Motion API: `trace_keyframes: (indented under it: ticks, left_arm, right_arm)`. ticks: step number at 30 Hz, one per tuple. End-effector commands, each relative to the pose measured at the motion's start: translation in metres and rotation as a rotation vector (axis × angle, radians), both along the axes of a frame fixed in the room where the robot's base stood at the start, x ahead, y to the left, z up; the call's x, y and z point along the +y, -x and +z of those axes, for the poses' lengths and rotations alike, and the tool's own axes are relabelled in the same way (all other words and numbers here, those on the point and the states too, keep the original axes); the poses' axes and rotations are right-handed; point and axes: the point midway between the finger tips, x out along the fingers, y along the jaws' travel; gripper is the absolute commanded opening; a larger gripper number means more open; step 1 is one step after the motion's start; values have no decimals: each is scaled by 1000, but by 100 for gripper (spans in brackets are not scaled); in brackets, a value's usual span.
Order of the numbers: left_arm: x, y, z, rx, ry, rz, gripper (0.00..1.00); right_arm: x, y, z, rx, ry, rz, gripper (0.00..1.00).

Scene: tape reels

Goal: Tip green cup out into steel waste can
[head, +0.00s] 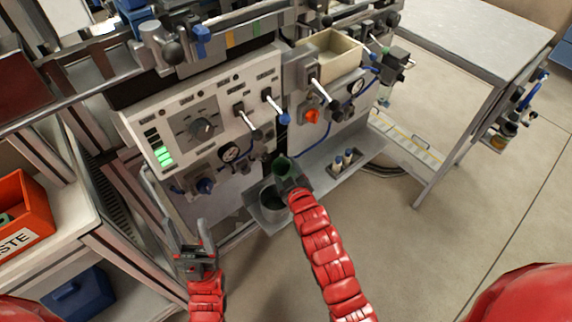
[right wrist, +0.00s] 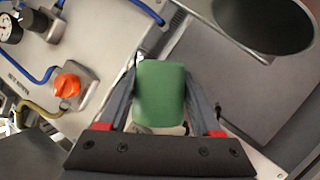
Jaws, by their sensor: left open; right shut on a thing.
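The green cup (right wrist: 160,95) is held between the two fingers of my right gripper (right wrist: 160,98), which is shut on it. In the head view the cup (head: 282,166) appears above the back of the steel waste can (head: 273,203). In the right wrist view the can (right wrist: 264,24) is at the upper right, apart from the cup, with a dark opening. I cannot see inside the cup. My left gripper (head: 188,242) is open and empty, left of the can and in front of the machine panel.
A machine panel (head: 200,125) with levers, gauges and an orange knob (head: 311,115) stands behind the can. Small bottles (head: 343,160) stand on the shelf to the right. An orange waste bin (head: 22,215) is at the far left. Floor is clear at the right.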

Motion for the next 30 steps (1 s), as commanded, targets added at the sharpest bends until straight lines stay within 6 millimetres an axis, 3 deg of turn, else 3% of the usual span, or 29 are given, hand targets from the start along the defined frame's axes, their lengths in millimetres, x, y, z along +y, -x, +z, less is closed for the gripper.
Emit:
trace_keyframes:
  ticks: [1, 13, 19, 30]
  left_arm:
    - [0, 0, 10, 0, 0, 0, 61]
    - [0, 0, 44, 0, 0, 0, 61]
    - [0, 0, 42, 0, 0, 0, 61]
    - [0, 0, 43, 0, 0, 0, 61]
  right_arm:
    - [-1, 0, 6, 13, -17, -1, 4]
    - [-1, -1, 13, 171, -235, -3, 4]
    - [-2, -1, 14, 302, -417, -4, 4]
    - [0, 0, 13, 315, -429, -1, 4]
